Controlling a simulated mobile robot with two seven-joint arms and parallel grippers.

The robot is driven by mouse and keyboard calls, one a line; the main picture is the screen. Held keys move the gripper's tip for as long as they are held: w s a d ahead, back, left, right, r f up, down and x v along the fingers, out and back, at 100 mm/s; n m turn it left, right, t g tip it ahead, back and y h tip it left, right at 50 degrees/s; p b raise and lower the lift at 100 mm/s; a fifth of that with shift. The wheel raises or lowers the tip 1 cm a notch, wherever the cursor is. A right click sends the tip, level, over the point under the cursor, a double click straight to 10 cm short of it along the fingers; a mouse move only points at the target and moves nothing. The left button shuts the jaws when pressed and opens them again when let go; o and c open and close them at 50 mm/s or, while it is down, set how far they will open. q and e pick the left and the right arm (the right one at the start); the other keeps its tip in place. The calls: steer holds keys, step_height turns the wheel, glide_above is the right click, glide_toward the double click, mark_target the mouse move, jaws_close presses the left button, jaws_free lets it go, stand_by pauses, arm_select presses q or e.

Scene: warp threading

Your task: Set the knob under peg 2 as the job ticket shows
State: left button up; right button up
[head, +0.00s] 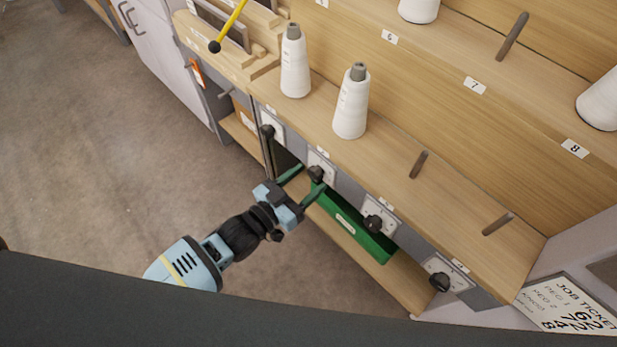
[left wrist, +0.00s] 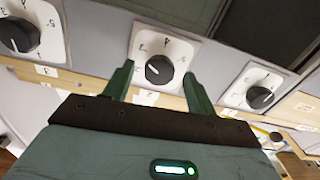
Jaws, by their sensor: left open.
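The peg 2 knob (head: 316,174) is a dark round knob on a pale dial plate on the shelf's front, below the second white cone. It also shows in the left wrist view (left wrist: 159,70), centred between my fingers. Its white mark is too small for me to read the setting surely. My left gripper (head: 309,179) is open, with its two green fingers either side of this knob; contact cannot be told. The job ticket (head: 568,306) is at the lower right, cut by the picture edge; it shows peg and knob lines, partly hidden. My right gripper is not in view.
Other knobs sit along the same front: one to the left (head: 267,131) and two to the right (head: 374,222) (head: 439,282). A green bin (head: 352,222) is below. White cones (head: 350,105) stand on the shelf above, beside bare pegs (head: 418,164). The floor at left is clear.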

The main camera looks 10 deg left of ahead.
arm_select(q)
steer(key=shift+w+d, duration=0.35)
steer(key=shift+w, duration=0.1)
steer(key=c, duration=1)
steer(key=shift+m, duration=0.5)
steer(key=m, duration=0.4)
steer(key=shift+m+p, duration=0.3)
steer(key=shift+m, duration=0.1)
steer(key=m, duration=0.5)
steer(key=shift+m, duration=0.4)
